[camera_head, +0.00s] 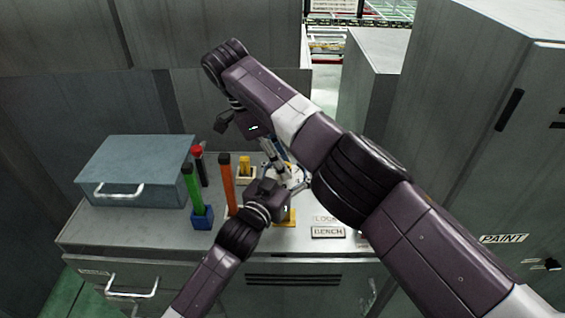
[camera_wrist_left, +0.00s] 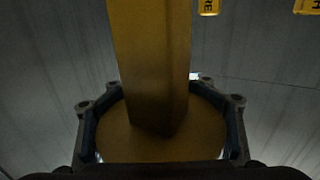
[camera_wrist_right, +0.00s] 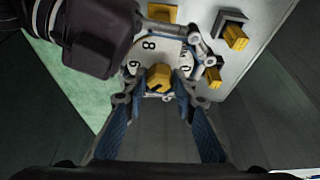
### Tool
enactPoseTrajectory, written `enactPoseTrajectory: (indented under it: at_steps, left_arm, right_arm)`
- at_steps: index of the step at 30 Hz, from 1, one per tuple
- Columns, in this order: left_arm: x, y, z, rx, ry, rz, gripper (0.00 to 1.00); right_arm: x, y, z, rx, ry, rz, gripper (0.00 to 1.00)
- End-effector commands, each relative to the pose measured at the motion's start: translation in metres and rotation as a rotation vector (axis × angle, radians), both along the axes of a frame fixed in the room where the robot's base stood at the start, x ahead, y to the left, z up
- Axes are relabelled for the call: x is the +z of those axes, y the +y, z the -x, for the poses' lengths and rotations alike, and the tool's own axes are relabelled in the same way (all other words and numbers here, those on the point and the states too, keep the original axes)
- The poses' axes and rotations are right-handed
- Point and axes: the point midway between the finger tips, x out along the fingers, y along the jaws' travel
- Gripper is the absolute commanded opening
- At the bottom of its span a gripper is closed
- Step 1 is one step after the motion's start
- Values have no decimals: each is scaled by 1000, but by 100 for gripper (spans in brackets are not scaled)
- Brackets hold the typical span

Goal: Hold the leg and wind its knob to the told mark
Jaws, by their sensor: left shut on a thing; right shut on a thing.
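The leg shows as a thick yellow post (camera_wrist_left: 150,60) in the left wrist view, ending at a round yellow-brown part (camera_wrist_left: 190,130) between my left fingers. My left gripper (camera_head: 286,182) is shut on the leg from the front. The knob is a small yellow block (camera_wrist_right: 158,76) at the centre of a white dial (camera_wrist_right: 168,52) with black numerals, among them 8, 6 and 0. My right gripper (camera_wrist_right: 159,100) reaches the knob from above, its fingertips on either side of it, shut on it. In the head view my grippers hide most of the dial and knob.
Green (camera_head: 193,190), orange (camera_head: 227,183) and red-topped dark (camera_head: 201,165) posts stand on the bench (camera_head: 150,228) left of the grippers. A blue-grey box (camera_head: 135,165) is at the back left. A BENCH plate (camera_head: 328,232) lies right. A tall PAINT cabinet (camera_head: 490,130) bounds the right side.

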Motion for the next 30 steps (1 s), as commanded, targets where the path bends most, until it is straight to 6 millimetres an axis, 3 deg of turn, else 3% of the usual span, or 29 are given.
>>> enactPoseTrajectory:
  at_steps: [17, 18, 21, 30]
  left_arm:
    - [4, -3, 2, -6, -9, 5, 14]
    - [4, -3, 2, -5, -9, 5, 14]
    - [4, -2, 1, -5, -8, 4, 14]
    - [2, -1, 0, -2, -5, 3, 14]
  right_arm:
    - [-6, -1, 0, -26, 1, -1, 1]
    - [-6, -1, 0, -27, 2, -1, 28]
    - [-5, -1, 0, -26, 2, 0, 39]
    - [-2, 0, 0, -23, 0, 0, 42]
